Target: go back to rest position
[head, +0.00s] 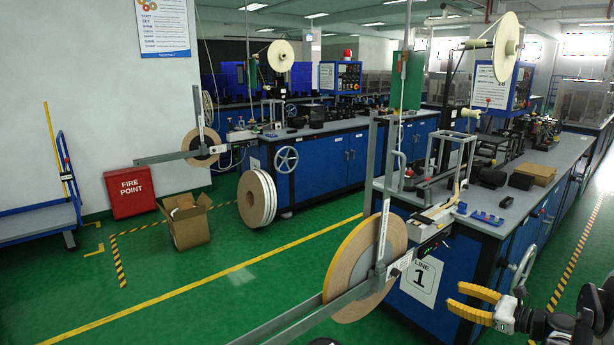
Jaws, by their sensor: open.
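My gripper (464,301) is at the lower right of the head view, in front of the Line 1 workbench (405,258). Its two yellow fingers are spread apart and point left, with nothing between them. Part of my dark arm shows behind it at the right edge. A large tape reel (350,268) with a yellow rim hangs on a grey metal payoff arm (290,325), to the left of my gripper and apart from it.
A second tape reel (201,147) hangs on the farther machine. White reels (257,198) stand on the floor by the blue cabinets. A cardboard box (187,222) and a red fire point box (130,192) are at the left. Green floor (190,310) is clear at the lower left.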

